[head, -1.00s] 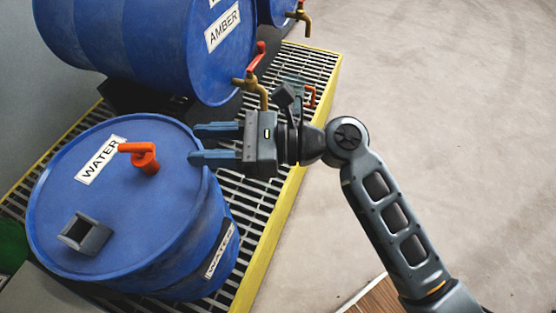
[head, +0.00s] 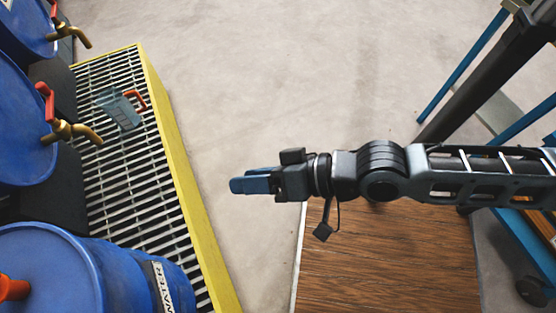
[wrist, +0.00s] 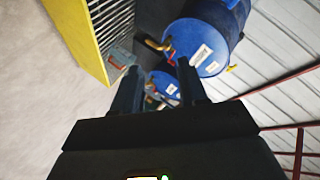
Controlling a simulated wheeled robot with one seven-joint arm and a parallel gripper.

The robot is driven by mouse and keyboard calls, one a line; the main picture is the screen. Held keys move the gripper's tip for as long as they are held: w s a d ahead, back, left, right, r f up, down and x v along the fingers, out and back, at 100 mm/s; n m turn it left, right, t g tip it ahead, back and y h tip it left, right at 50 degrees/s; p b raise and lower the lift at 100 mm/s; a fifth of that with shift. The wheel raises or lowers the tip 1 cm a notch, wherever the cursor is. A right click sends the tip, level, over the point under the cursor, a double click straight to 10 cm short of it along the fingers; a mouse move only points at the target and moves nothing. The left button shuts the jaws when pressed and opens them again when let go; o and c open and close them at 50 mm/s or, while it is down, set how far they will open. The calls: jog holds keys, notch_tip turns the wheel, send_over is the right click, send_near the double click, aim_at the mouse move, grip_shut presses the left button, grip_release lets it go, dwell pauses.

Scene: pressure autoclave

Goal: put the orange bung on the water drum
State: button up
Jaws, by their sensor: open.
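The blue water drum (head: 95,275) stands upright at the lower left of the head view, cut off by the frame edge, with part of its WATER label showing on its side. An orange bung (head: 12,288) shows at the left edge on the drum's top and is partly cut off; how it sits there cannot be made out now. My gripper (head: 238,184) is open and empty, out over the floor to the right of the drum and apart from it. The wrist view shows nothing between its fingers (wrist: 155,70).
A yellow-edged grating (head: 133,165) carries the drum and a clear jug (head: 123,108) with an orange handle. Other blue drums (head: 15,125) with brass taps (head: 72,131) lie at left. A wooden top (head: 390,255) is below my arm. Blue framing (head: 465,62) stands right; concrete floor between is clear.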

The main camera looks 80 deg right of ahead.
jog(key=s+r+n+t, duration=0.1)
jog(key=s+r+n, duration=0.6)
jog(key=r+n, duration=0.1)
jog(key=shift+s+a+n+h, duration=0.15)
jog(key=shift+s+n+h, duration=0.25)
jog(key=shift+n, duration=0.4)
